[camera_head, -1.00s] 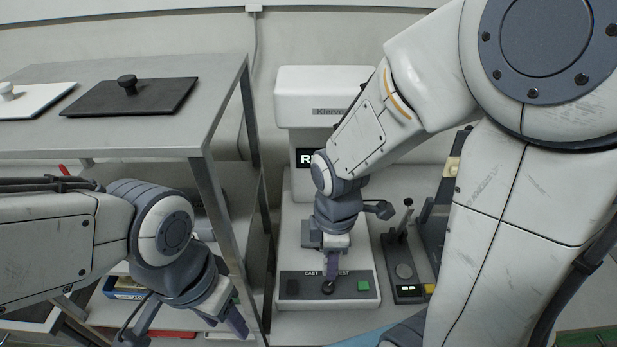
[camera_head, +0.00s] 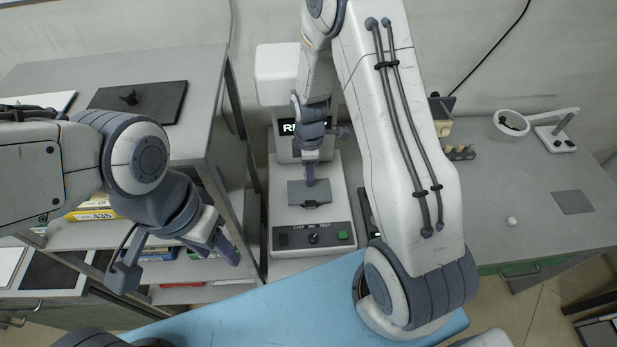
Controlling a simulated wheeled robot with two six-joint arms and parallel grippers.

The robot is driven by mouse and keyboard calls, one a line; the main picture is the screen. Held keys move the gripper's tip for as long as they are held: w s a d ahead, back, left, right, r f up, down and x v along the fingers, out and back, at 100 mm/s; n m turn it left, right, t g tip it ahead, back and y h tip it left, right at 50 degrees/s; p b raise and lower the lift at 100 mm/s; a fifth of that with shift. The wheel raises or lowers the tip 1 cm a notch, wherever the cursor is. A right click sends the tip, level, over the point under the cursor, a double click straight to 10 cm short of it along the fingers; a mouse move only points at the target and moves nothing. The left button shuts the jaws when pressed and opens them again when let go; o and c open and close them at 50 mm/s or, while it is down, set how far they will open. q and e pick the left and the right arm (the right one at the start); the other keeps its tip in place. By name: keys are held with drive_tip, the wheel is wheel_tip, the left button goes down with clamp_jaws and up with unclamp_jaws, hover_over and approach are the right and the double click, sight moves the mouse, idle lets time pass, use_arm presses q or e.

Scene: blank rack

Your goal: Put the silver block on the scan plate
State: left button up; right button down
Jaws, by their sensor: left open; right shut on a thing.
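My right gripper (camera_head: 310,176) points down at a dark grey plate (camera_head: 296,198) on top of the white machine (camera_head: 338,212), probably the scan plate. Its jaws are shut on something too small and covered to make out. Its tips are at or just above the plate; I cannot tell whether they touch it. I cannot pick out the silver block for certain in this view. My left gripper (camera_head: 222,243) is open and empty, in front of the rack's lower shelves at the left.
The metal rack (camera_head: 200,75) stands left of the machine, with a black lidded plate (camera_head: 138,100) on top and boxes below. The grey desk (camera_head: 540,185) at the right holds a magnifier lamp (camera_head: 511,123), a grey square (camera_head: 572,201) and a small white knob (camera_head: 512,221); much of it is clear.

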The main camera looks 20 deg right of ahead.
sight(309, 190)
drive_tip(key=shift+f, duration=0.8)
wheel_tip(309, 190, down, 3)
drive_tip(key=shift+r+p, duration=0.1)
drive_tip(key=shift+p, duration=0.65)
drive_tip(key=shift+w+f+p, duration=0.1)
drive_tip(key=shift+f+p, duration=0.1)
drive_tip(key=shift+p, duration=0.15)
drive_tip(key=shift+w+f, duration=0.1)
drive_tip(key=shift+f, duration=0.1)
drive_tip(key=shift+f, duration=0.1)
drive_tip(key=shift+f, duration=0.15)
drive_tip(key=c, duration=0.5)
unclamp_jaws()
